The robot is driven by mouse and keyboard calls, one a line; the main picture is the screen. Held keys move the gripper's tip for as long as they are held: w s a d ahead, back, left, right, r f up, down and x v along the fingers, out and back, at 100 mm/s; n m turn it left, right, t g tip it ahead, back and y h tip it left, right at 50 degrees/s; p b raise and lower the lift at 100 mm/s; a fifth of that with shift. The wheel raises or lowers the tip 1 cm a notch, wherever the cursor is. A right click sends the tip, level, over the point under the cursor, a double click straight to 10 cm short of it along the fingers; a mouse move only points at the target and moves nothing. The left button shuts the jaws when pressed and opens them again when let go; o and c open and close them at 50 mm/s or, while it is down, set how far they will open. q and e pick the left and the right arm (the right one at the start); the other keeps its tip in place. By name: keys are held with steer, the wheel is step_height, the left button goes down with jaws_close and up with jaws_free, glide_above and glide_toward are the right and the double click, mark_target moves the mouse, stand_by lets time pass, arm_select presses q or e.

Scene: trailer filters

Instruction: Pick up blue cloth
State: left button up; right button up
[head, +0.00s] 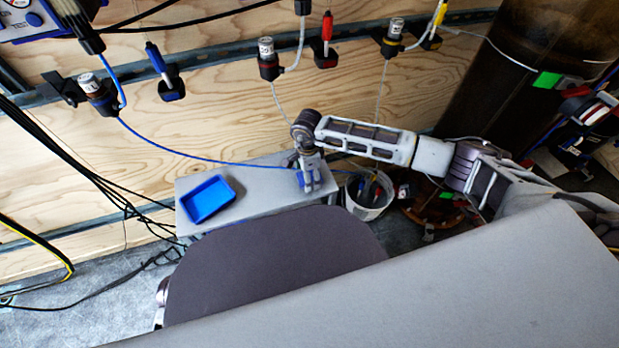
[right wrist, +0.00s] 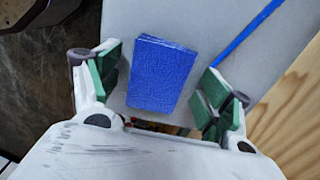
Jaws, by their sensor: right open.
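The blue cloth (right wrist: 162,75) is a folded, thick rectangular block on the grey bench (right wrist: 215,22). In the right wrist view it lies between the two green-padded fingers of my right gripper (right wrist: 164,90), with a gap on each side. The fingers are spread and hold nothing. In the head view my right gripper (head: 309,184) points down over the right end of the bench (head: 262,188). Some blue of the cloth shows at its fingers there, the rest being hidden. My left gripper is not in view.
A blue tray (head: 208,181) sits on the left of the bench. A bucket (head: 366,210) holding tools stands just right of the bench. A blue cable (head: 180,152) hangs behind and passes near my right gripper. The plywood wall carries sensors and plugs.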

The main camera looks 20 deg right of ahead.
steer(key=shift+c, duration=0.3)
steer(key=c, duration=1.1)
steer(key=shift+o, duration=0.2)
steer(key=shift+r, duration=0.1)
steer(key=shift+r, duration=0.45)
step_height(320, 180, up, 8)
steer(key=p, duration=0.3)
steer(key=shift+f, duration=0.2)
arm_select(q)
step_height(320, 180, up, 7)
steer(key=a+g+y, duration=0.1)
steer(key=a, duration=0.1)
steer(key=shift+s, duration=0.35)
arm_select(e)
steer(key=shift+r, duration=0.65)
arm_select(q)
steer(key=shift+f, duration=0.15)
